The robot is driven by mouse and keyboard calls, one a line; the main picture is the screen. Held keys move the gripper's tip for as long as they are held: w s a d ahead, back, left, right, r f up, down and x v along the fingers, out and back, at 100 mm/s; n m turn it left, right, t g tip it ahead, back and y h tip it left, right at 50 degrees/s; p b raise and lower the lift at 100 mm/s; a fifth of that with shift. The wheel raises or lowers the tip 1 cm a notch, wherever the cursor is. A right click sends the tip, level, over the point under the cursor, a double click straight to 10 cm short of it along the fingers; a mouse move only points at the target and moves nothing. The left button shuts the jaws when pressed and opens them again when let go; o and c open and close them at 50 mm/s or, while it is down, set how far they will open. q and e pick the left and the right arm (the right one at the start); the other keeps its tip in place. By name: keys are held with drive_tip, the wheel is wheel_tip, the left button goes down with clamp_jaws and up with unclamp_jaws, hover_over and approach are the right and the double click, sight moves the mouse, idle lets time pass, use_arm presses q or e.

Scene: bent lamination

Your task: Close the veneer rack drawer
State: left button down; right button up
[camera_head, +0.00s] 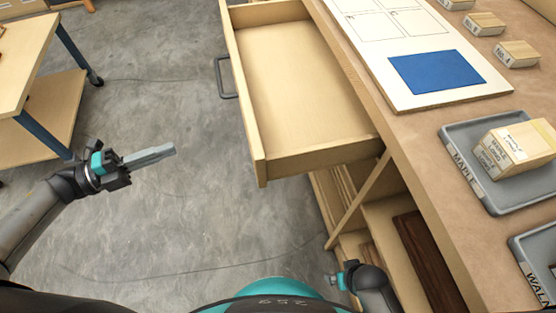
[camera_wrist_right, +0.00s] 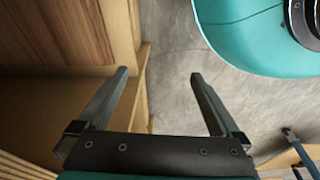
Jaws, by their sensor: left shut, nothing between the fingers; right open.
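The veneer rack drawer (camera_head: 298,85) is pulled out to the left from under the bench top and looks empty. Its dark handle (camera_head: 226,78) is on the left face. My left gripper (camera_head: 172,149) is shut and empty, above the floor to the left of the drawer and nearer to me than the handle, apart from both. My right gripper (camera_wrist_right: 158,75) is open with nothing between its fingers. In the head view, only part of my right arm shows low beside the rack, and its fingertips are not clear.
The bench top (camera_head: 410,130) carries a white board with a blue square (camera_head: 437,72), a grey maple tray (camera_head: 480,188) with wood blocks, and several small labelled blocks. Open shelves with dark boards (camera_head: 430,258) lie below. A wheeled cart (camera_head: 50,100) stands left. Floor between is clear.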

use_arm(q)
drive_tip(key=w+d+r+m+g+h+b, duration=0.1)
drive_tip(key=d+m+g, duration=0.1)
drive_tip(key=d, duration=1.2)
drive_tip(key=shift+w+d+m+g, duration=0.3)
drive_tip(key=shift+m, duration=0.2)
use_arm(e)
drive_tip(key=shift+w+r, duration=0.65)
drive_tip(key=shift+r, duration=0.2)
use_arm(q)
approach(347, 132)
wheel_tip(347, 132, up, 4)
drive_tip(key=shift+a+f, duration=0.1)
drive_tip(key=shift+a, duration=0.1)
drive_tip(key=x, duration=0.9)
drive_tip(key=shift+f, duration=0.2)
drive_tip(key=shift+w+d+b, duration=0.15)
drive_tip(key=shift+d+b, duration=0.15)
drive_tip(key=shift+d, duration=0.35)
drive_tip(key=shift+r, duration=0.1)
use_arm(e)
drive_tip(key=shift+a+r, duration=0.2)
drive_tip(key=shift+r, duration=0.05)
